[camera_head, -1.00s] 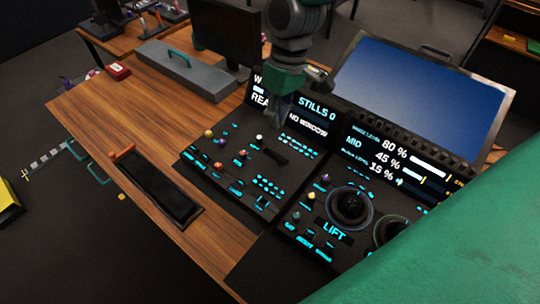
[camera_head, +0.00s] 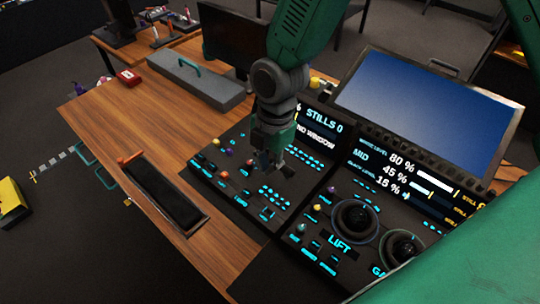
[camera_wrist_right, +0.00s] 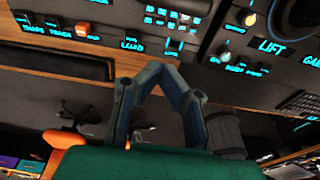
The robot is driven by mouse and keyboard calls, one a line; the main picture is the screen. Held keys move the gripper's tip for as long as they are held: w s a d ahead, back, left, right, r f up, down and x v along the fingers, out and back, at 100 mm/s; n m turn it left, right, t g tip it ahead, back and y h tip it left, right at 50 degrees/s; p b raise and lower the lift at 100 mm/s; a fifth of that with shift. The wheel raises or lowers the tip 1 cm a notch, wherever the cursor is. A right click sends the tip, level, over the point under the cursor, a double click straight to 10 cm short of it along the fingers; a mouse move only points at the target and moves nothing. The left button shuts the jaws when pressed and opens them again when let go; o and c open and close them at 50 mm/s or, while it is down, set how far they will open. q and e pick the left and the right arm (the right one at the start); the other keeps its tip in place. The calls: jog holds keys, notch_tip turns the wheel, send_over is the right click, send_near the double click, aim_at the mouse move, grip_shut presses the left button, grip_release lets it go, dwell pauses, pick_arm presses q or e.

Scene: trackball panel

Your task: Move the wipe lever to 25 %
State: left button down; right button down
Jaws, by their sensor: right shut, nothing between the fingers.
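The left control panel (camera_head: 228,190) is dark, with cyan-lit keys and small coloured knobs. My right gripper (camera_head: 268,165) is shut and empty, pointing down over the upper middle of this panel. A dark bar-like part (camera_head: 287,171), perhaps the wipe lever, shows just right of the fingertips; the gripper covers most of that spot, and I cannot tell whether they touch. The display (camera_head: 318,124) behind reads "STILLS 0" and "NO WINDOW"; its left part is hidden by my arm. In the right wrist view the shut fingers (camera_wrist_right: 165,72) show below the panel's lit keys. My left gripper is not in view.
A trackball (camera_head: 353,220) sits on the panel to the right, by the "LIFT" label. A large blue screen (camera_head: 425,105) stands behind. A black tray (camera_head: 162,195) is set in the wooden desk (camera_head: 120,110), and a grey case (camera_head: 195,82) lies farther back. My green arm covers the lower right.

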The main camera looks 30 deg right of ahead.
aim_at(285, 172)
jog(key=f, duration=0.6)
jog(key=shift+s+a, duration=0.25)
jog(key=shift+a, duration=0.15)
jog(key=d, duration=0.1)
jog(key=w+d+r, duration=0.1)
jog(key=shift+w+d, duration=0.2)
jog(key=shift+d, duration=0.2)
jog(key=shift+w+d, duration=0.15)
jog(key=shift+d, duration=0.35)
jog(key=shift+p, duration=0.3)
